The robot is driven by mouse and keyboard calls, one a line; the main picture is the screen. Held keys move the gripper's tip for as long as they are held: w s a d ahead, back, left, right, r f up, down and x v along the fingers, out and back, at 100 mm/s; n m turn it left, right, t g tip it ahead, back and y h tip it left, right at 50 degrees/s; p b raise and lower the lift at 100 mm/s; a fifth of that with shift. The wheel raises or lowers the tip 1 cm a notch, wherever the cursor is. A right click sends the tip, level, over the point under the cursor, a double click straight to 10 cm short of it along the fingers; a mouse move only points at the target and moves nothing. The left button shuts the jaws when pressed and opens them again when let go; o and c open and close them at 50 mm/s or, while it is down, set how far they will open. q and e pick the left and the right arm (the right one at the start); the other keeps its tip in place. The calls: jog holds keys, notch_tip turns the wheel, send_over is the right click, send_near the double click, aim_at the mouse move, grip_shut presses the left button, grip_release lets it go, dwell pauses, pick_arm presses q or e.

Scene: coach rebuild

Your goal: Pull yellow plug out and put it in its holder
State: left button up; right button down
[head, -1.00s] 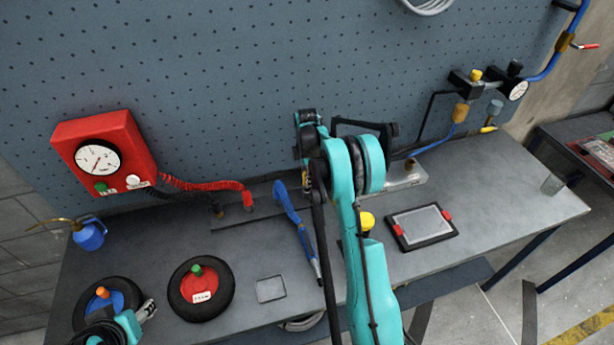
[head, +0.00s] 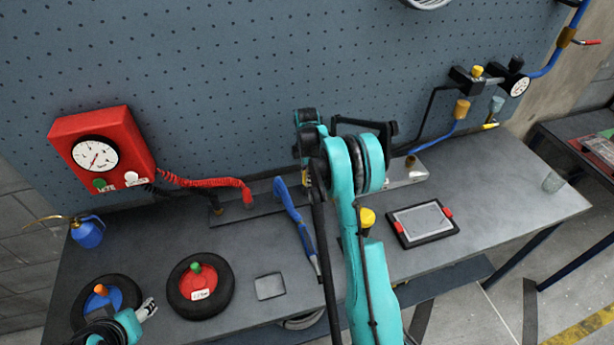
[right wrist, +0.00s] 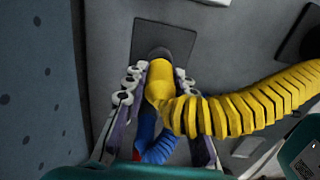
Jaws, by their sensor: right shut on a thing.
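In the right wrist view, my right gripper (right wrist: 157,98) is shut on the yellow plug (right wrist: 158,82), with a finger on each side of it. A ribbed yellow hose (right wrist: 245,108) runs from the plug to the right. The plug's dark end lies over a dark rectangular patch (right wrist: 180,38); I cannot tell whether it touches it. In the head view, my right arm hides most of the right gripper (head: 306,180) and the plug. My left gripper (head: 146,310) is at the lower left, by the wheel with a blue hub; its opening is unclear. I cannot identify the plug's holder.
A red gauge box (head: 103,150) hangs on the pegboard at left. A blue-handled tool (head: 294,215) lies left of my right arm. The workbench's right end is mostly clear.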

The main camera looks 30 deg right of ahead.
jog(key=shift+f+b, duration=0.75)
jog(key=shift+f, duration=0.2)
jog(key=c, duration=1.2)
grip_release()
jog(key=shift+o, duration=0.2)
